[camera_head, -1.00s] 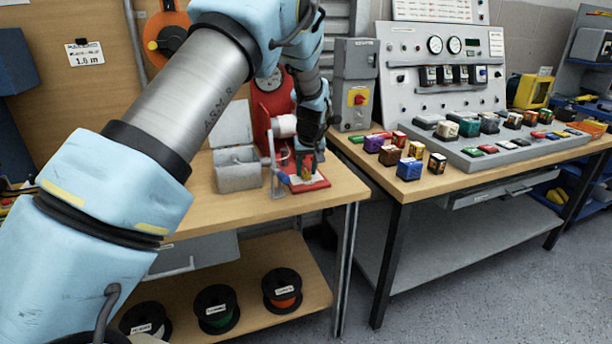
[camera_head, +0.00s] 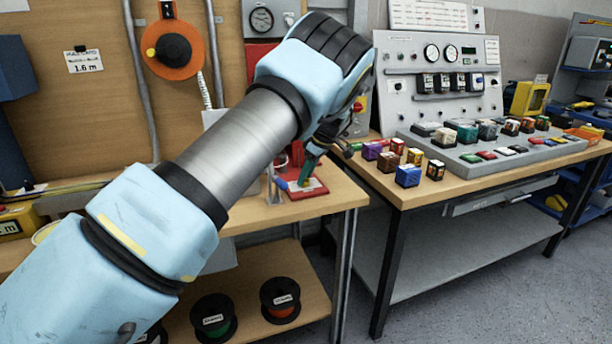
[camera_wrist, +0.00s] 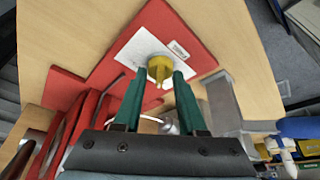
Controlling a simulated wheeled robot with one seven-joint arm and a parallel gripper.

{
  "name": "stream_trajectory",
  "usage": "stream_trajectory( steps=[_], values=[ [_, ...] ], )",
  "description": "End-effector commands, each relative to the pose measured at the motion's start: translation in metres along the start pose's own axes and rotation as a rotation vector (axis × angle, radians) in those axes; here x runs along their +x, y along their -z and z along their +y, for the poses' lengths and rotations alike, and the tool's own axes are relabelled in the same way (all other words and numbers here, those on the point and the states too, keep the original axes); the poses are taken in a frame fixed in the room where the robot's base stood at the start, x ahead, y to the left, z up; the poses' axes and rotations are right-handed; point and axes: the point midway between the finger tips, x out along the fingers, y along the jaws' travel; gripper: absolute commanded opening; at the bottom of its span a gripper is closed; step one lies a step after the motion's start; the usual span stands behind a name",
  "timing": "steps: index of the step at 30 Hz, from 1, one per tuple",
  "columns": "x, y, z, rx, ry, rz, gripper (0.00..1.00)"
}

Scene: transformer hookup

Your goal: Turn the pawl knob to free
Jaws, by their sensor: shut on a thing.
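A yellow knob (camera_wrist: 159,67) with a short pointer stands on a white card on the red base plate (camera_wrist: 190,35); I take it for the pawl knob. In the wrist view my gripper (camera_wrist: 160,77) has its two green fingers on either side of the knob, closed on it. The pointer aims toward the wrist. In the head view my gripper (camera_head: 307,181) reaches down from the upper right onto the red plate (camera_head: 314,193) at the bench's right end. The knob is hard to make out there, and my arm covers much of the red machine behind.
Red frame parts (camera_wrist: 85,125) stand beside the plate, and a grey box (camera_wrist: 228,100) is on its other side in the wrist view. The right-hand table (camera_head: 450,185) carries several coloured blocks near its left end. A gap separates the two benches.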

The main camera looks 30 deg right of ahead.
Motion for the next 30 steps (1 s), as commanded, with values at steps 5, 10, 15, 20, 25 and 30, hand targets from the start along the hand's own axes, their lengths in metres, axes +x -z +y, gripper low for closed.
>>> stream_trajectory(
  steps=[5, 10, 15, 20, 25, 30],
  values=[
    [0.0005, -0.0005, 0.0011, -0.064, 0.026, 0.0, 0.0],
    [0.0005, -0.0007, 0.0008, -0.096, 0.04, -0.002, 0.0],
    [0.0004, -0.0008, 0.001, -0.106, 0.043, -0.002, 0.0],
    [0.0005, -0.0009, 0.001, -0.106, 0.043, -0.002, 0.0],
    [0.0006, -0.0009, 0.0009, -0.106, 0.043, -0.002, 0.44],
    [0.0005, -0.0006, 0.0008, -0.105, 0.044, -0.002, 0.63]
  ],
)
